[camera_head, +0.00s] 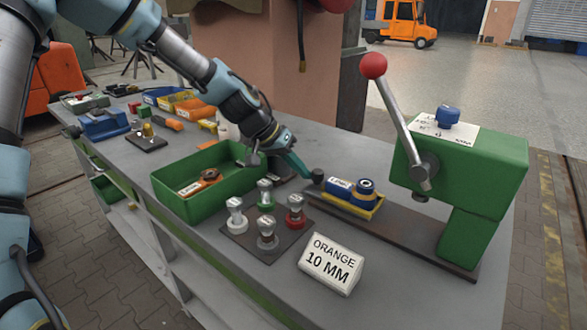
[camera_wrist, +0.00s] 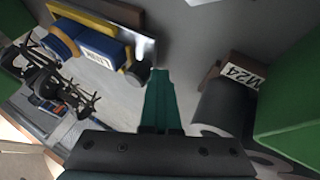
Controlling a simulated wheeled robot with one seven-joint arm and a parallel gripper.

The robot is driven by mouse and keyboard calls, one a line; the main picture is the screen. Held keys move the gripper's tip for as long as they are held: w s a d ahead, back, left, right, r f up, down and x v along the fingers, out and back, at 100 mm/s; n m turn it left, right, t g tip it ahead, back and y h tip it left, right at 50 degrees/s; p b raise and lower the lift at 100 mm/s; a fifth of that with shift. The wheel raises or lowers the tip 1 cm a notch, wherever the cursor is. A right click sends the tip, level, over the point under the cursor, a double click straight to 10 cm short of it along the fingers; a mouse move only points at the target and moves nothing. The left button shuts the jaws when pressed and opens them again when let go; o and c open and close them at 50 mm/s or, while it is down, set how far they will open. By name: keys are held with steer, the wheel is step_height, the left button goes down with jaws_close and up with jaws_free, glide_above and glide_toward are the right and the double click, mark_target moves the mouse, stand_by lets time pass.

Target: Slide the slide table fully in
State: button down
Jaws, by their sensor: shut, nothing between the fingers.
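The slide table is a yellow tray (camera_head: 365,212) carrying a blue labelled block (camera_head: 339,188) and a round blue part (camera_head: 366,187). It sits on the dark base plate in front of the green press (camera_head: 466,165). A small dark knob (camera_head: 317,176) is at its left end. In the wrist view the knob (camera_wrist: 138,74) is just left of my fingertips. My gripper (camera_head: 302,172) is shut and empty, with its teal fingers (camera_wrist: 160,80) close beside the knob. I cannot tell whether they touch it.
The press lever has a red ball (camera_head: 373,66). A green bin (camera_head: 178,206) stands left of my gripper. Several knobbed parts stand on a dark plate (camera_head: 240,238). A sign (camera_head: 332,264) reads "ORANGE 10 MM". The bench's front right is clear.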

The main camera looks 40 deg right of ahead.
mark_target(346, 189)
steer(key=s+d, duration=0.1)
steer(key=s, duration=0.2)
steer(key=s+d+b, duration=0.1)
steer(key=s, duration=0.6)
steer(key=shift+s+d+f+b, duration=0.1)
steer(key=shift+s+d+b, duration=0.2)
steer(key=shift+d+b, duration=0.1)
steer(key=shift+s, duration=0.5)
